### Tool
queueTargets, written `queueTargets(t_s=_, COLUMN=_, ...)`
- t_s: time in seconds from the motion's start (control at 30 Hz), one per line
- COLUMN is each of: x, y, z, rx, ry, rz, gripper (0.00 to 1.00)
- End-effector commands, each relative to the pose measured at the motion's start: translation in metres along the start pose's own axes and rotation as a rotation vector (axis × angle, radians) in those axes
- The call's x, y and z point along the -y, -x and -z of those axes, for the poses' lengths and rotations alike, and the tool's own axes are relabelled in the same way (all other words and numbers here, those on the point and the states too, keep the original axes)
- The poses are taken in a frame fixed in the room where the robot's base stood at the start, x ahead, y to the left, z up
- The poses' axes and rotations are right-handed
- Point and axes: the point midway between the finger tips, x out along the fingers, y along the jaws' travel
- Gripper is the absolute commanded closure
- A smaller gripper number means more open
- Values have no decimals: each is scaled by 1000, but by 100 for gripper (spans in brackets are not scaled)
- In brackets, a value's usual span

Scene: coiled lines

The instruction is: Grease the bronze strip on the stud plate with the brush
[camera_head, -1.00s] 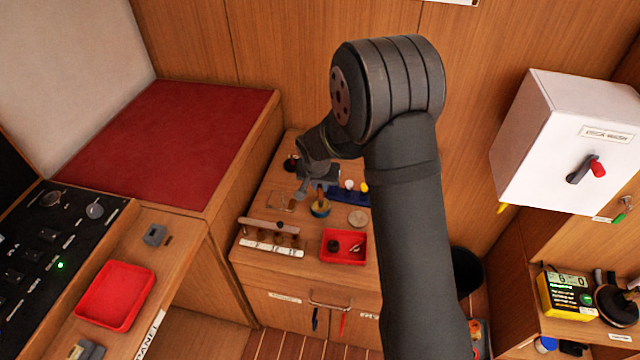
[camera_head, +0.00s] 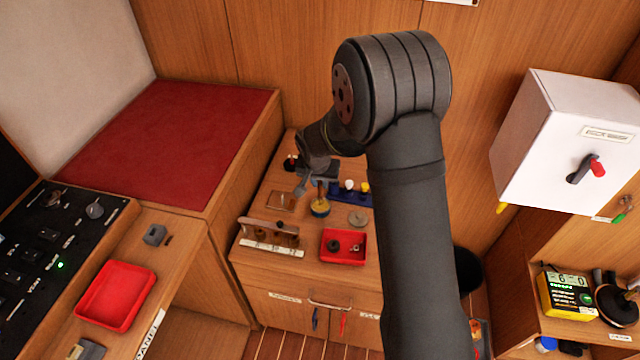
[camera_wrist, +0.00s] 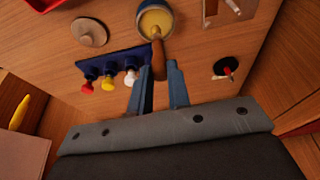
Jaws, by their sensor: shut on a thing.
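My gripper (camera_head: 317,184) is shut on the brush, whose brown handle (camera_wrist: 158,62) shows between the blue-grey fingers in the wrist view. The brush's lower end is at the grease pot (camera_head: 320,208), a round tin with yellowish contents (camera_wrist: 155,22). I cannot tell whether the bristles are in the grease or just above it. A small square plate (camera_head: 281,201), which looks like the stud plate, lies left of the pot. It is partly in the wrist view (camera_wrist: 218,8), cut by the top edge. The bronze strip is too small to make out clearly.
A blue rack (camera_head: 357,197) with white, yellow and red knobs stands close behind the pot. A round disc (camera_head: 358,218) lies to the right. A red tray (camera_head: 344,260) and a wooden rack (camera_head: 268,238) are at the front. A small dark round item (camera_wrist: 227,68) lies near the gripper.

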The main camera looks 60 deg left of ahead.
Motion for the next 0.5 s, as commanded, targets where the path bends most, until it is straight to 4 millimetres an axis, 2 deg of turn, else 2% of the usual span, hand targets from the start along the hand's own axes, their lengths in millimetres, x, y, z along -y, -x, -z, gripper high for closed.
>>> queueTargets(t_s=0.5, x=0, y=41, z=13, rx=-2, ry=0, rz=1, gripper=100)
